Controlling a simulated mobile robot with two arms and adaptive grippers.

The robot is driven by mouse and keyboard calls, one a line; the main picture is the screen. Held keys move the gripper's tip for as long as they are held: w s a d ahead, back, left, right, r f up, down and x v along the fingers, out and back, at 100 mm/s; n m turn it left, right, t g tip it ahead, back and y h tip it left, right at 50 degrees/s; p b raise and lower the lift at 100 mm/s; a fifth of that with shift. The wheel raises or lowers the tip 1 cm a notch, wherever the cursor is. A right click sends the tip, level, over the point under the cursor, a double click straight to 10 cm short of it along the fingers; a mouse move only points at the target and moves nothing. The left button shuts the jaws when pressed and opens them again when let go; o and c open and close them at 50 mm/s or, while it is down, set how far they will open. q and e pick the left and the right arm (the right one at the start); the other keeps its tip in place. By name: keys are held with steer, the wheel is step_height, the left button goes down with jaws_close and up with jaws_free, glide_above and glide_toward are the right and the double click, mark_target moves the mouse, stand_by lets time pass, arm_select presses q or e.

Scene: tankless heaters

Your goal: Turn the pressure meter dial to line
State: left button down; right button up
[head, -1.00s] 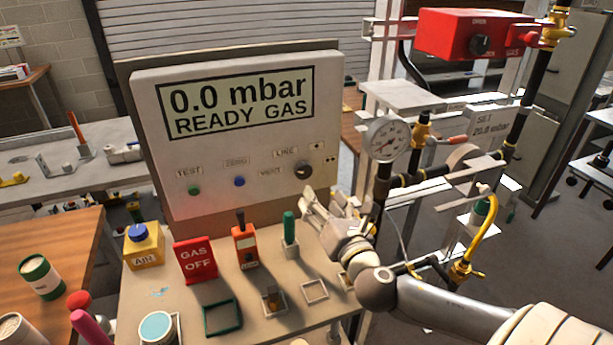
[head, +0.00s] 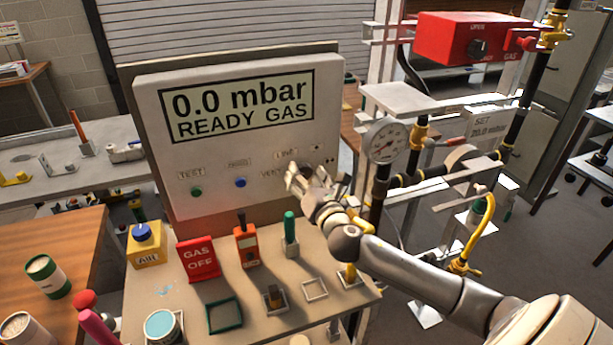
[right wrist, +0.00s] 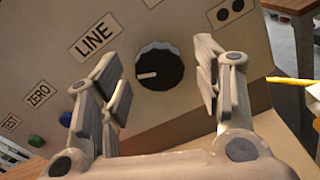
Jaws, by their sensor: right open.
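The pressure meter (head: 215,170) is a pale upright panel whose screen reads "0.0 mbar READY GAS". Its black round dial (right wrist: 160,68) shows in the right wrist view, with a white mark pointing left and slightly down. The LINE label (right wrist: 93,38) is up and left of the dial. In the head view my right gripper (head: 308,178) is in front of the dial and mostly hides it. It is open, with one finger on each side of the dial in the right wrist view; I cannot tell whether they touch it. My left gripper is not in view.
Green and blue buttons (head: 240,182) are left of the dial. Below stand a red GAS OFF sign (head: 198,260), an orange device (head: 246,246) and a green-topped peg (head: 290,228). A round gauge (head: 385,142) and pipes stand close to the right.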

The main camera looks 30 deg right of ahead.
steer(key=c, duration=1)
steer(key=shift+m, duration=0.4)
steer(key=m, duration=0.3)
steer(key=shift+m, duration=2.5)
